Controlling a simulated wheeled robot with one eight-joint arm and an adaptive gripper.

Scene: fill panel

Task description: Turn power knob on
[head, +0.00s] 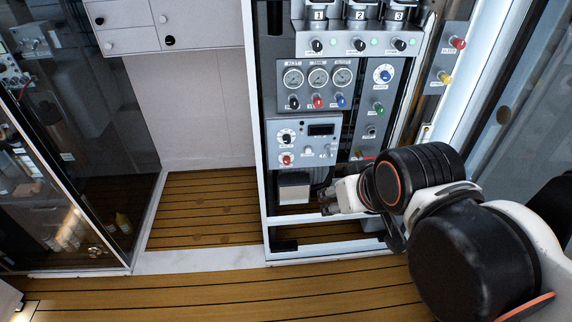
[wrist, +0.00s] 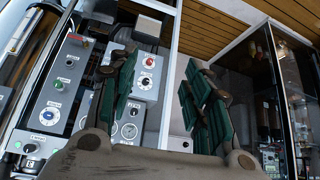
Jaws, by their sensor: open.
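The grey lower panel box (head: 274,128) carries a dark display, a black-and-white knob (head: 287,138) and a red knob (head: 287,160). The labels are too small to read, so I cannot tell which knob is the power knob. In the wrist view the red knob (wrist: 149,62) and the black-and-white knob (wrist: 146,84) show between my fingers. My gripper (head: 325,203) is open and empty, below and right of this box in the head view. In the wrist view its green-padded fingers (wrist: 158,62) are spread, apart from the knobs.
Above are a gauge panel (head: 318,94) with coloured knobs and a row of numbered units (head: 358,28). A narrow panel with a blue knob (head: 384,76) stands to the right. A white frame post (head: 260,180) borders the rack. Wooden floor (head: 200,205) is clear at left.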

